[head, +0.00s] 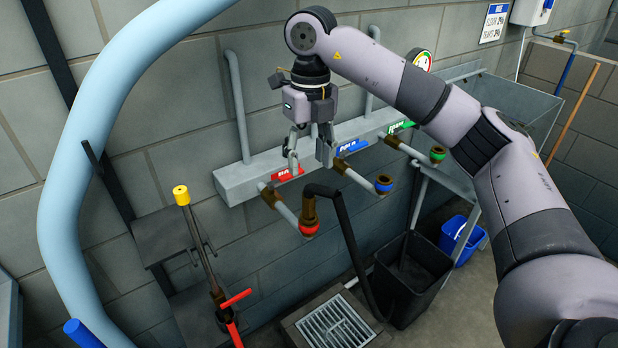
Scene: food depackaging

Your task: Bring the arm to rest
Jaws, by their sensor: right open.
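My right arm reaches in from the right side of the head view and bends down at the wrist. My right gripper (308,165) hangs pointing down, open, with nothing between its fingers. It shows in front of the grey pipe manifold (240,181) on the wall, between the red label (287,174) and the blue label (352,148). I cannot tell whether it touches the manifold. My left gripper does not show.
Pipes with red (309,228), blue (384,184) and green (438,153) ends stick out from the manifold. A black hose (348,235) hangs by the red one. Below are a floor drain (335,325), a black bin (412,275) and a blue bucket (462,238). A thick light-blue pipe (65,190) curves at left.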

